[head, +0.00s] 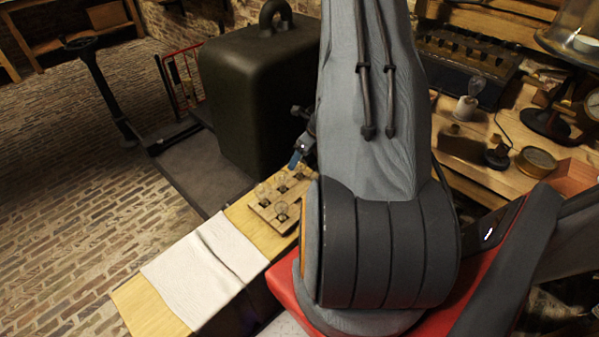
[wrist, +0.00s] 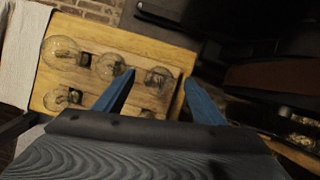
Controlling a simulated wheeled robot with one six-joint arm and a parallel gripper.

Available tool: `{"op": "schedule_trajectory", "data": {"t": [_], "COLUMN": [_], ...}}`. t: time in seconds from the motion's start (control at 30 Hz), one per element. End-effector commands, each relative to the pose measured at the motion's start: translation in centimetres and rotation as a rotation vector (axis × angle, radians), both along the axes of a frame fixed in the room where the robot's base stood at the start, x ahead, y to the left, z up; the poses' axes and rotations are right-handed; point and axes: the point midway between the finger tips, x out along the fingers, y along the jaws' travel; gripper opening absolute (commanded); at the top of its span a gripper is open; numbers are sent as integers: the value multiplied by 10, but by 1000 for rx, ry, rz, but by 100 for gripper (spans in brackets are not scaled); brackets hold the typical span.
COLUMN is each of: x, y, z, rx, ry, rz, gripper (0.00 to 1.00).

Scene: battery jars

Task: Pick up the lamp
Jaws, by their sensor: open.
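Several clear glass lamps stand in a wooden rack (head: 268,217), among them one lamp (head: 281,209) at its near side. In the wrist view the rack (wrist: 140,45) holds a lamp (wrist: 158,77) that appears between my blue fingertips. Another lamp (wrist: 109,66) is just left of the left finger, and a larger lamp (wrist: 62,52) is at the far left. My gripper (wrist: 159,82) is open and empty, with its fingers apart. In the head view my gripper (head: 297,158) is at the rack's far end, partly hidden by my arm. I cannot tell its height above the lamps.
A white cloth (head: 205,270) lies over the narrow wooden bench left of the rack. A large dark green cabinet (head: 255,95) stands behind the rack. A workbench (head: 450,170) at the right holds a single bulb (head: 470,100) and instruments.

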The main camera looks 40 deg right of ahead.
Motion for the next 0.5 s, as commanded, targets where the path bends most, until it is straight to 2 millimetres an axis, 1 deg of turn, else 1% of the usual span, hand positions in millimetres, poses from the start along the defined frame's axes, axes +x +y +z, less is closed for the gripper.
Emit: {"op": "schedule_trajectory", "data": {"t": [0.03,0.13,0.4,0.43,0.5], "x": [2,5,6,6,6], "y": [1,1,1,1,1], "z": [-6,-13,-15,-15,-15], "rx": [0,1,-2,-2,-2], "ry": [0,1,0,0,0], "rz": [2,0,1,1,1], "gripper": [64,64,64,60,48]}}
